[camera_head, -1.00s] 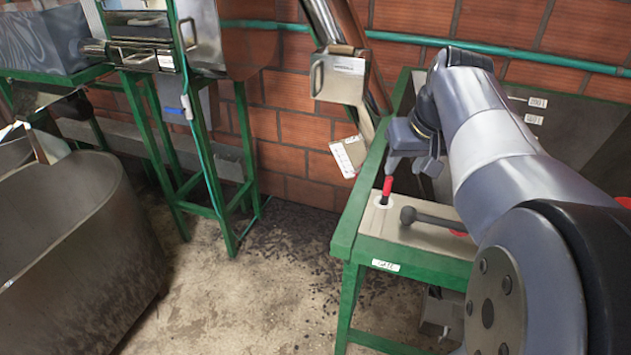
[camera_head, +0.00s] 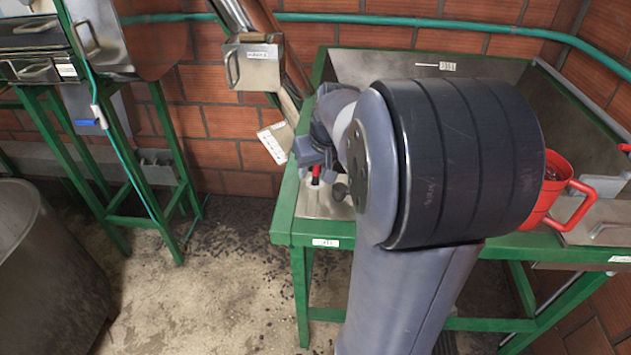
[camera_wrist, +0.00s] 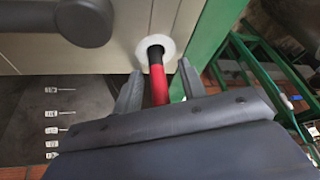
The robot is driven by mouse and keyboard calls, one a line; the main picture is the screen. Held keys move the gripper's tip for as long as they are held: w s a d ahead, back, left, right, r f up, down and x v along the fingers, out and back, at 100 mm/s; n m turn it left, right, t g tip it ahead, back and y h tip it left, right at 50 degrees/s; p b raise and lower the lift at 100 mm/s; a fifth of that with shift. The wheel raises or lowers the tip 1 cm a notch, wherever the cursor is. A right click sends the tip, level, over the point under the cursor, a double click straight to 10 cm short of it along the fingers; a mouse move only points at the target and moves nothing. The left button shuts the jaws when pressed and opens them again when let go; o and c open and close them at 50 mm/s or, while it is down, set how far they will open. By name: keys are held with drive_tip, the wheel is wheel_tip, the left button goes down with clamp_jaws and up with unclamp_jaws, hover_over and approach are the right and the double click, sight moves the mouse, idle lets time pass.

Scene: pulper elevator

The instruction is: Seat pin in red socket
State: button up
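A red rod (camera_wrist: 158,84) with a black lower part stands in a round white collar (camera_wrist: 168,42) on the bench's pale plate. It also shows as a small red upright in the head view (camera_head: 316,170). My gripper (camera_wrist: 160,84) is open, with a finger on each side of the rod and visible gaps beside it. In the head view my gripper (camera_head: 314,158) is just above the rod. A dark grey ball-headed piece (camera_wrist: 84,20) lies left of the collar, partly hidden by my arm in the head view (camera_head: 340,190). I cannot make out a red socket.
The green-framed bench (camera_head: 290,215) has a raised rim. A red mug (camera_head: 560,190) stands to the right of my arm. A metal chute with a handled box (camera_head: 255,65) rises behind the bench. A metal tank (camera_head: 40,270) stands left, with open floor between.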

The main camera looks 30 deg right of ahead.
clamp_jaws()
idle(0.4)
